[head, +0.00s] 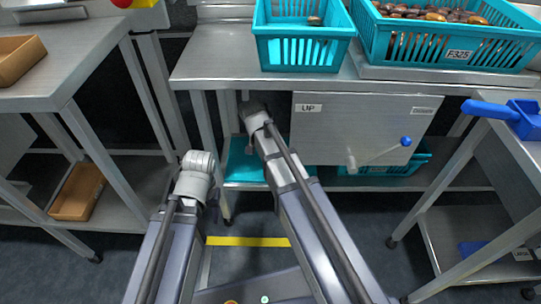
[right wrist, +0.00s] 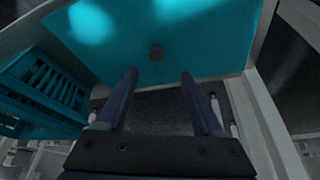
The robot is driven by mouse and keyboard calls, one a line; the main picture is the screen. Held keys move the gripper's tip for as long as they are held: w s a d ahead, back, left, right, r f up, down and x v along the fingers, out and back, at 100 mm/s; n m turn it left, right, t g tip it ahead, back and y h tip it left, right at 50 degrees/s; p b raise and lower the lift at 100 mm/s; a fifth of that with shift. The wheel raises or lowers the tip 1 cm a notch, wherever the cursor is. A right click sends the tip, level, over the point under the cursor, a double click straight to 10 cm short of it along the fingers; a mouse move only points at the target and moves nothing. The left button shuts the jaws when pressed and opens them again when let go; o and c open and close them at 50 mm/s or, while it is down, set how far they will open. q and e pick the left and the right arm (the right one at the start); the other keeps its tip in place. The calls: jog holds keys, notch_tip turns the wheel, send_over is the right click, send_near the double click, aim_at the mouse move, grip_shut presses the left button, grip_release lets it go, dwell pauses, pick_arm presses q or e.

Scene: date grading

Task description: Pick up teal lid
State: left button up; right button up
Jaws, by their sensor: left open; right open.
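In the head view the lid (head: 243,165) lies on the lower shelf under the middle table, partly hidden by my right arm.
A table leg (head: 212,150) stands close by the lid. A grey panel (head: 365,115) with a blue-knobbed lever hangs right of it. A teal basket (right wrist: 50,90) is left in the wrist view. Teal crates (head: 305,50) stand on the table above. The floor in front has a yellow strip (head: 248,241).

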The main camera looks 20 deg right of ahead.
jog(key=shift+b+x, duration=1.1)
jog(key=shift+x, duration=0.3)
jog(key=shift+r, duration=0.1)
jog(key=b+x, duration=0.5)
jog(key=shift+s+d+f, duration=0.1)
jog(key=shift+s+f, duration=0.15)
jog(key=shift+s, duration=0.1)
jog(key=shift+r, duration=0.1)
grip_shut()
